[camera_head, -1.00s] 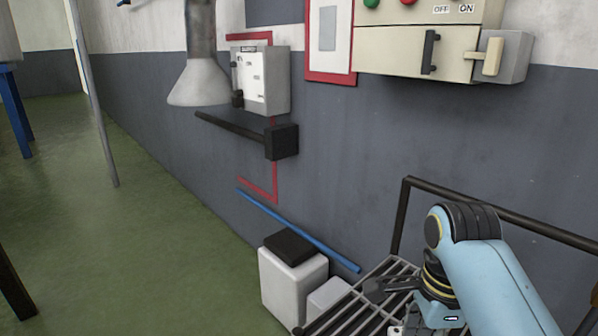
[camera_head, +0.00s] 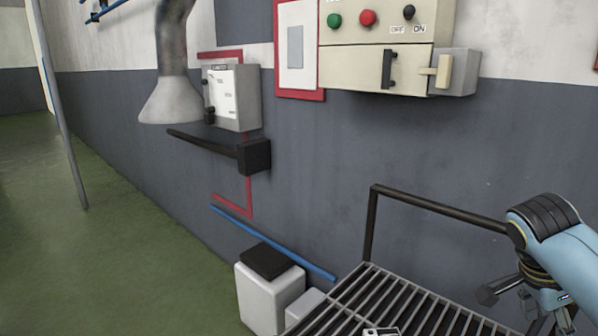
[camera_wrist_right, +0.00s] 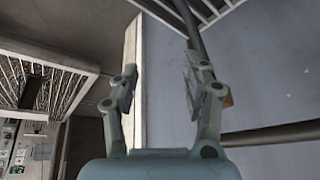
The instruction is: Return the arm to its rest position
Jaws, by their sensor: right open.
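My right arm (camera_head: 565,255), light blue with black joints, enters the head view from the right edge and bends down over the right side of a slatted metal rack. Its gripper is small and partly cut off low at the right in that view. In the right wrist view the right gripper (camera_wrist_right: 162,70) shows two grey fingers spread apart, with nothing between them. A plain blue-grey surface and a pale strip lie behind the fingers. My left gripper and arm are not in view.
The slatted rack (camera_head: 375,295) with a dark rail (camera_head: 440,208) stands close to the wall. A white bin (camera_head: 268,300) with a black lid is left of it. A beige control box (camera_head: 378,65) and a grey box (camera_head: 232,98) hang above. Green floor (camera_head: 120,260) is free at left.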

